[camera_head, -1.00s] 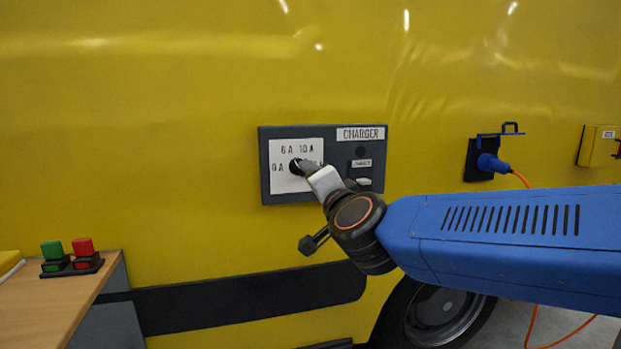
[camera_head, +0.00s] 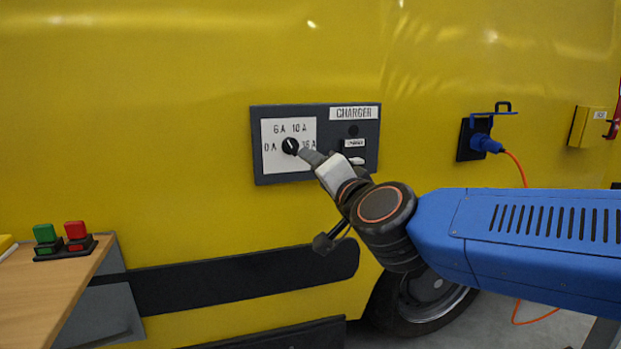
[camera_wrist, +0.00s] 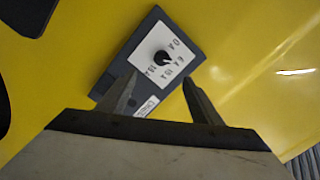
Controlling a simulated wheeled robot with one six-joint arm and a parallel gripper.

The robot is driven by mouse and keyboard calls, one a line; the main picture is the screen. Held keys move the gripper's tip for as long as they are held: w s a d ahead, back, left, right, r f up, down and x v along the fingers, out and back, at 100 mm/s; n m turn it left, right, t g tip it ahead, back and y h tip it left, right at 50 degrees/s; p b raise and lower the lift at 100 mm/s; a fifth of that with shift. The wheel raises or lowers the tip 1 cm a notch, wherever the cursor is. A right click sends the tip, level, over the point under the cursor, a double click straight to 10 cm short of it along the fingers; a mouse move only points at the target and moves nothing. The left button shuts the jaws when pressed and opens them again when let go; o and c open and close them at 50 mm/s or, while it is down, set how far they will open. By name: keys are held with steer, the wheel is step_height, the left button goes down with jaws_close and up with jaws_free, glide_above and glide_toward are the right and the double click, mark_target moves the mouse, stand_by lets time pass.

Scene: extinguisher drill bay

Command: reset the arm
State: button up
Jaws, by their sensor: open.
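My gripper (camera_head: 305,154) is in front of the charger panel, just to the right of its black rotary knob (camera_head: 290,146). In the wrist view my gripper (camera_wrist: 158,88) has its two fingers apart with nothing between them. The knob (camera_wrist: 161,58) shows beyond the fingertips, apart from them. The dark charger panel (camera_head: 257,160) has a white dial plate marked 0 A, 6 A, 10 A and 16 A. The 16 A mark is partly covered by my gripper in the head view. The knob's white pointer line is too small to read surely.
The panel is on a yellow vehicle body (camera_head: 180,110). A blue plug (camera_head: 486,143) with an orange cable is in a socket to the right. A wooden bench (camera_head: 50,290) at lower left carries a green button (camera_head: 44,233) and a red button (camera_head: 75,229).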

steer(key=s+d+f+n+g+h, duration=0.3)
steer(key=s+d+f+g, duration=0.3)
steer(key=s+d+f, duration=0.5)
steer(key=s+d+f+n+g+h, duration=0.2)
steer(key=s+d+f+n+g, duration=0.2)
steer(key=s+d+f, duration=0.8)
steer(key=d+f+g, duration=0.2)
steer(key=d+f, duration=0.1)
steer(key=f, duration=0.2)
steer(key=shift+d+f+h, duration=0.2)
steer(key=shift+d+h, duration=0.1)
steer(key=shift+h, duration=0.1)
steer(key=shift+w, duration=0.1)
